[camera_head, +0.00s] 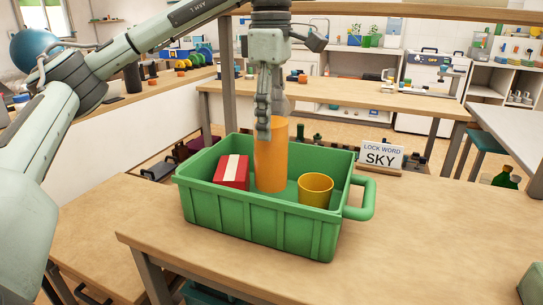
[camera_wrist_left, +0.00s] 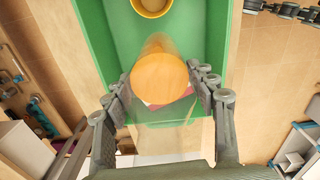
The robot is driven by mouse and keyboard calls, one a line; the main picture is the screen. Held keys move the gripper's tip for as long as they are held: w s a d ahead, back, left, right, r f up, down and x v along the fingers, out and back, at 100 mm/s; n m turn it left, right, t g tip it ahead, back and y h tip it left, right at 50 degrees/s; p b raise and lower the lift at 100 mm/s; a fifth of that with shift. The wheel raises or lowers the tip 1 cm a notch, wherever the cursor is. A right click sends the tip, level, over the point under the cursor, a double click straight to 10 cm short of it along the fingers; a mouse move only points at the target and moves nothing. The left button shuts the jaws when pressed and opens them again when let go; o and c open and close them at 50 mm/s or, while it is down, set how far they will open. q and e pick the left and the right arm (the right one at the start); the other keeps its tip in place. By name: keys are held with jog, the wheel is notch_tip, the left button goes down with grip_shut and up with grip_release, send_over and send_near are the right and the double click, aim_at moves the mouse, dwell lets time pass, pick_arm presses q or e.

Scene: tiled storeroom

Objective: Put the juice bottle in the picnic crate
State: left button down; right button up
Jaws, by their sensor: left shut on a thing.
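The juice bottle, an orange cylinder (camera_head: 270,160), is upright inside the green picnic crate (camera_head: 262,233), between a red box and a yellow cup. My left gripper (camera_head: 270,118) points down from above and is shut on the bottle's upper part. In the left wrist view the bottle (camera_wrist_left: 160,80) stands between the two fingers (camera_wrist_left: 168,88). Whether its base touches the crate floor cannot be told. My right gripper is not in view.
A red box with a white stripe (camera_head: 232,171) and a yellow cup (camera_head: 315,189) are in the crate.

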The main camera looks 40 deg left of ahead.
aim_at(272, 143)
pick_arm(q)
jog(key=shift+f, duration=0.6)
jog(key=shift+f+b, duration=0.4)
jog(key=shift+f, duration=1.3)
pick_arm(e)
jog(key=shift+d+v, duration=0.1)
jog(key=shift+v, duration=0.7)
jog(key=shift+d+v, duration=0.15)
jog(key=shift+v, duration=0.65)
pick_arm(q)
jog(key=shift+f, duration=0.15)
jog(key=c, duration=0.5)
grip_release()
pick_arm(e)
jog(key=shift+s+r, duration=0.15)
